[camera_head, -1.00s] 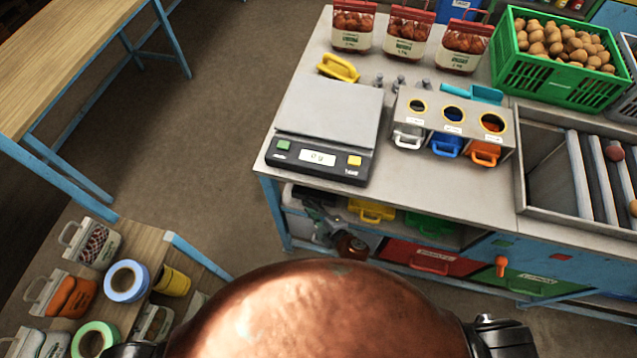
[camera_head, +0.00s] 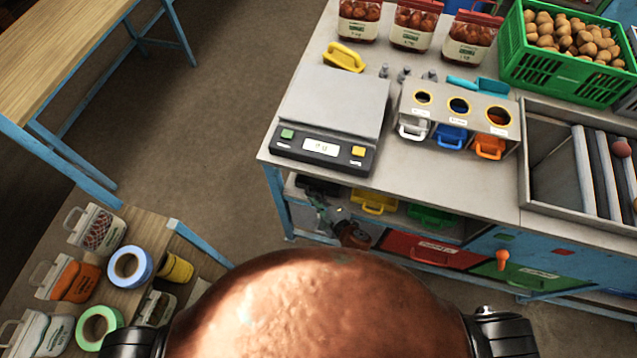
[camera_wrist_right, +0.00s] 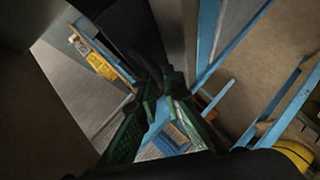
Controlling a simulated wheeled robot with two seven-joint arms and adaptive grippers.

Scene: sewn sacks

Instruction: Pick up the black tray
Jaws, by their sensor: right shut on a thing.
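The black tray (camera_head: 317,186) shows as a dark shape at the left end of the shelf under the table top, beside a yellow tray. In the right wrist view, the gripper's fingers (camera_wrist_right: 163,88) are closed together on the edge of the black tray (camera_wrist_right: 135,30), whose dark surface fills the top middle. I cannot tell whether the tray is off the shelf. My left gripper is not in view.
The yellow tray (camera_head: 373,202) and a green tray (camera_head: 432,217) sit to the right on the same shelf. A scale (camera_head: 328,115) stands on the table above. A blue table leg (camera_head: 277,200) is close on the left. Open floor lies left of the table.

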